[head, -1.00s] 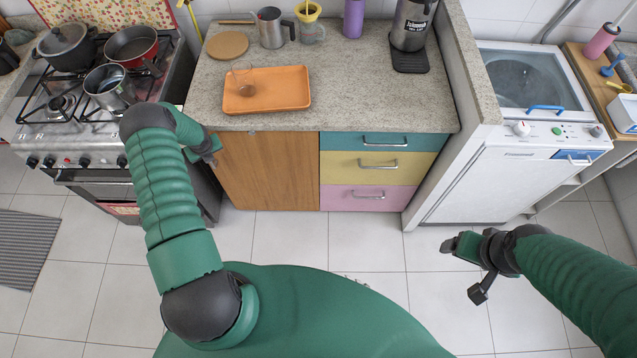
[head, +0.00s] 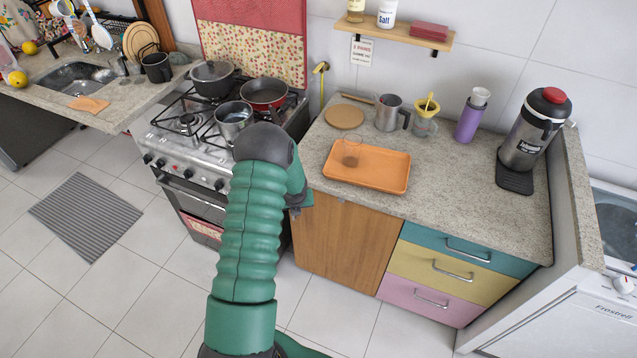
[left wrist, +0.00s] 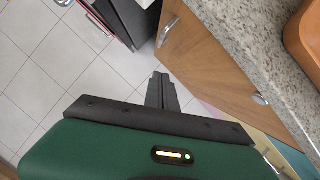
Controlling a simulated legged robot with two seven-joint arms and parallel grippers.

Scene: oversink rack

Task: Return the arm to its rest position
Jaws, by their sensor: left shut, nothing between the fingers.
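My left arm rises from the bottom of the head view, bent at a dark joint in front of the stove. Its gripper (head: 298,206) is mostly hidden behind the forearm, by the wooden cabinet door (head: 338,240) and below the counter edge. In the left wrist view the left gripper (left wrist: 162,88) shows as dark fingers, shut and empty, over the tiled floor beside the cabinet. My right gripper is in neither current view.
An orange tray (head: 370,186) with a clear glass (head: 351,152) sits on the counter (head: 455,190). The stove (head: 190,140) holds several pots. A sink (head: 75,80) is at the far left. The floor by the grey mat (head: 85,215) is clear.

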